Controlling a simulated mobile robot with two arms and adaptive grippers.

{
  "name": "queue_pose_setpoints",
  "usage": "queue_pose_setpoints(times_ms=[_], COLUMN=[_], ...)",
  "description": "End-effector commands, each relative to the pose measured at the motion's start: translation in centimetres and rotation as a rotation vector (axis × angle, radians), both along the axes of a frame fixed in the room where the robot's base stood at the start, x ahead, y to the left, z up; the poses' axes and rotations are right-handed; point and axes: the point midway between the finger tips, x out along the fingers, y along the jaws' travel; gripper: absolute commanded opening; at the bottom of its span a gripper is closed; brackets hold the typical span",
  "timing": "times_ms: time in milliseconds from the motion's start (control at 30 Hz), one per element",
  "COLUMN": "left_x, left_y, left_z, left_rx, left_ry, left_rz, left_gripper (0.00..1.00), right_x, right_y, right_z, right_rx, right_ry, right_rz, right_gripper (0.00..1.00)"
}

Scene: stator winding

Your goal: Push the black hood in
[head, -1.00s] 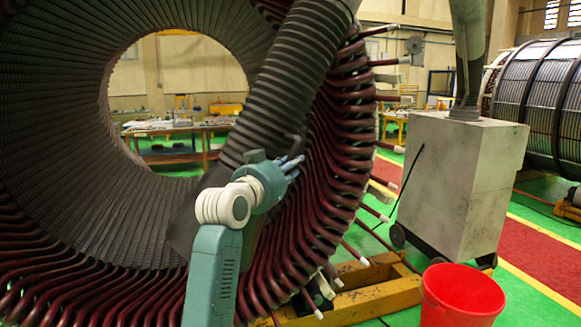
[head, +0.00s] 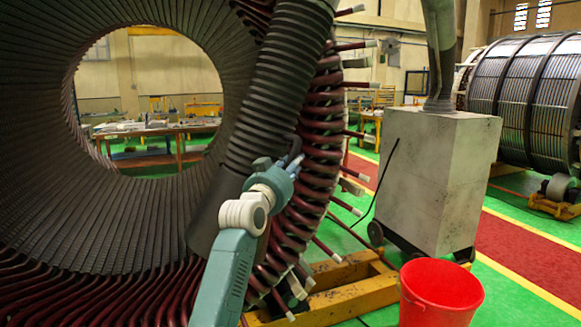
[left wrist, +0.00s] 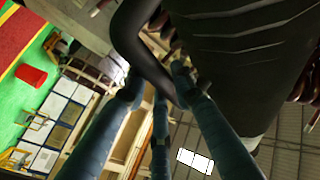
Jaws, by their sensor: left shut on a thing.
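The black hood (head: 207,215) is the flared lower end of a thick ribbed black hose (head: 278,90), which slants down in front of the stator (head: 130,215). In the head view it covers part of the stator's face at the right of the round opening; I cannot tell whether it touches the coils. My left gripper (head: 290,166) is at the hood's right side, shut on its black handle. The left wrist view shows the fingers (left wrist: 160,88) around the curved handle (left wrist: 138,40), with the dark hood (left wrist: 240,45) beside them. My right gripper is not in view.
Dark red coil ends (head: 312,180) stick out along the stator's right edge. A yellow stand (head: 345,290) lies below. A red bucket (head: 440,290) and a white wheeled cabinet (head: 435,185) stand to the right. Green floor is free beyond the bucket.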

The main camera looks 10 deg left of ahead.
Motion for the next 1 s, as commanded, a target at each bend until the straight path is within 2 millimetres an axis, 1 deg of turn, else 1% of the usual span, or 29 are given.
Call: queue_pose_setpoints(times_ms=[33,100,133,167,200,233,433,500,533,667,767,1000], left_x=[-0.1,-0.1,-0.1,-0.1,-0.1,-0.1,-0.1,-0.1,-0.1,-0.9,-2.1,-6.6], left_y=[0.0,0.0,0.0,0.0,0.0,0.0,0.1,0.1,0.1,0.2,0.4,1.0], left_z=[0.5,0.4,0.4,0.4,0.4,0.4,0.1,0.1,0.1,-0.2,-0.3,-0.8], left_rx=[-0.003,-0.003,-0.003,-0.003,-0.003,-0.003,-0.002,-0.002,-0.002,0.0,0.0,0.001], left_ry=[-0.01,-0.009,-0.009,-0.009,-0.008,-0.008,-0.003,-0.002,-0.002,0.0,-0.001,-0.005], left_rz=[0.0,0.0,0.0,0.0,0.0,0.0,0.001,0.001,0.001,0.001,0.002,0.001], left_gripper=[0.0,0.0,0.29,0.35,0.43,0.45,0.45,0.45,0.45,0.45,0.45,0.45], right_x=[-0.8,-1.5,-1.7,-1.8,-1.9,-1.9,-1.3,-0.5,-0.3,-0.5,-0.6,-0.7], right_y=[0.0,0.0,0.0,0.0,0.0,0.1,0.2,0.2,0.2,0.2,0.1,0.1], right_z=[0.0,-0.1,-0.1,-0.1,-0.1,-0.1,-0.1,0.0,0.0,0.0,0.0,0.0], right_rx=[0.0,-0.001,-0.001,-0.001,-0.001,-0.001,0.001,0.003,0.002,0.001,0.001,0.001], right_ry=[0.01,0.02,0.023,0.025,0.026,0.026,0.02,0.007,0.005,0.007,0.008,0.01], right_rz=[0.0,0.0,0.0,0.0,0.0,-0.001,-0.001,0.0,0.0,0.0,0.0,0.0], right_gripper=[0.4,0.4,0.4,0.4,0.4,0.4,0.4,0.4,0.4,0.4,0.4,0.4])
